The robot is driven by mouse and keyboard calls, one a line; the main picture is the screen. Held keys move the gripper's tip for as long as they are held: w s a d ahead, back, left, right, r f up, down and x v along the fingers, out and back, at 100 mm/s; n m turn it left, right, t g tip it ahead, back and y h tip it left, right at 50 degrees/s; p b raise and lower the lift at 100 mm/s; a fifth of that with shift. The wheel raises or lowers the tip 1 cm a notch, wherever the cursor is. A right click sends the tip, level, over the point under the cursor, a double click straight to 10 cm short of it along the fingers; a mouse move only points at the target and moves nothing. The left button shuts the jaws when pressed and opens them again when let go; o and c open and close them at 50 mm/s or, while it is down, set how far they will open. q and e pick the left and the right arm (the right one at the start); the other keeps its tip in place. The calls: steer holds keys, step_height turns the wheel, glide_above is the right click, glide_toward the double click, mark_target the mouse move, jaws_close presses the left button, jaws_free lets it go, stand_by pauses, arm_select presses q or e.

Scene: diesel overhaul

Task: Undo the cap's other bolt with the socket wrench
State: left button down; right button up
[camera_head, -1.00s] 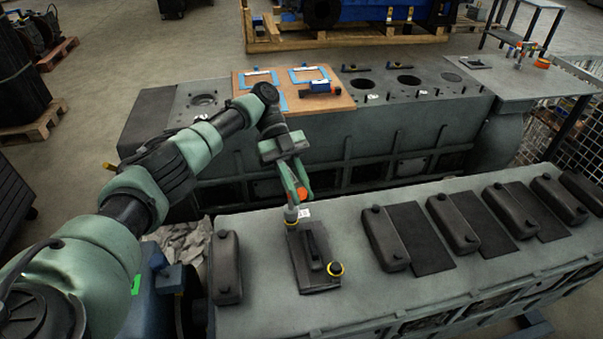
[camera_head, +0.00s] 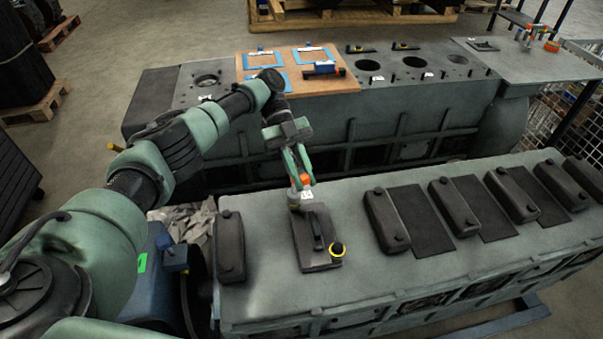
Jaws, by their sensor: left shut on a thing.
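The cap (camera_head: 307,257) is a dark flat plate with a raised bar, lying on the grey engine block in front. My left gripper (camera_head: 300,172) is over the cap's far end, shut on the socket wrench (camera_head: 294,197), which has an orange part. The wrench points down, and its grey lower end is at the cap's far left corner. It hides whatever is under it, so I cannot tell whether it sits on a bolt. My right gripper is not in view.
Several dark covers (camera_head: 387,220) and flat dark plates stand along the front block to the right, and one cover (camera_head: 230,250) stands left of the cap.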

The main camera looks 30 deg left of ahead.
arm_select(q)
steer(key=n+t+p, duration=0.2)
steer(key=w+n+t+h+p, duration=0.1)
steer(key=n+t+p, duration=0.1)
steer(key=w+d+n+t+h+p, duration=0.1)
steer(key=n+p, duration=0.1)
steer(key=shift+w+r+n+t, duration=0.1)
steer(key=shift+w+n+t, duration=0.1)
steer(key=shift+n+t, duration=0.15)
steer(key=w+n+t, duration=0.1)
steer(key=n+t, duration=0.1)
steer(key=w+n+t+y, duration=0.1)
steer(key=n+t, duration=0.4)
steer(key=shift+w+a+p, duration=0.35)
steer(key=shift+w+a, duration=0.05)
